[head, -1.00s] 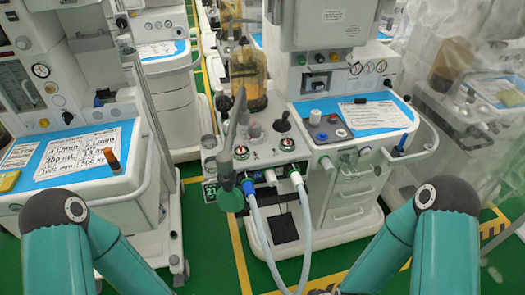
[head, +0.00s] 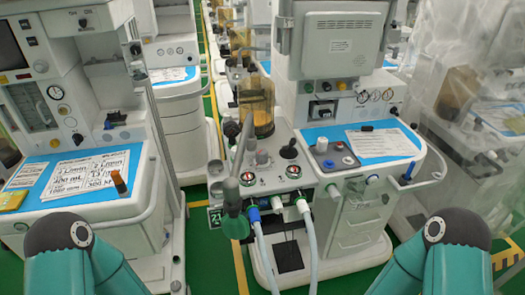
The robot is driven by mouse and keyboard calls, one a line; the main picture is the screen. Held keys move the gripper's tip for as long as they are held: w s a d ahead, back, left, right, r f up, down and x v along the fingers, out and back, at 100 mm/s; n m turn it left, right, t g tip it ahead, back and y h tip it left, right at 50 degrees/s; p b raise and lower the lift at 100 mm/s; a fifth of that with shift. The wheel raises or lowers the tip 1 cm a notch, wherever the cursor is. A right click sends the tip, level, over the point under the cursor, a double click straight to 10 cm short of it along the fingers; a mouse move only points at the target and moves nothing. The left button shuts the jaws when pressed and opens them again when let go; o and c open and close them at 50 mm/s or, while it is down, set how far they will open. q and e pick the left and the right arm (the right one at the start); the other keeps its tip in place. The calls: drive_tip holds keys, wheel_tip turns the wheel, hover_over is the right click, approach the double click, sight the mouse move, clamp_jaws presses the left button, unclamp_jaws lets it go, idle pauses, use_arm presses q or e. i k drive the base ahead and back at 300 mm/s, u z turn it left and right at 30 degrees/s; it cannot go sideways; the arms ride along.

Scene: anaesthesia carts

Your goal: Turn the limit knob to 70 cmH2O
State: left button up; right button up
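The central anaesthesia machine (head: 330,45) stands ahead of me. Its absorber block carries a grey upright knob (head: 262,157), a black lever-like knob (head: 289,150) and two round gauges with red marks, left (head: 247,179) and right (head: 293,171). A white knob (head: 322,145) stands on the panel to the right. I cannot read any scale, so I cannot tell which is the limit knob or its setting. My left and right arms show only as teal links at the lower corners; both grippers are out of view, and nothing of mine touches the knobs.
A blue worktop with a paper sheet (head: 381,143) lies right. Another cart with cards (head: 85,172) is left. Plastic-draped equipment (head: 470,110) stands far right.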

sight(261, 153)
drive_tip(key=z, duration=1.55)
drive_tip(key=i, duration=0.1)
drive_tip(key=u, duration=2.9)
drive_tip(key=k, duration=1)
drive_tip(key=z, duration=0.45)
drive_tip(key=i, duration=1.4)
drive_tip(key=z, duration=0.1)
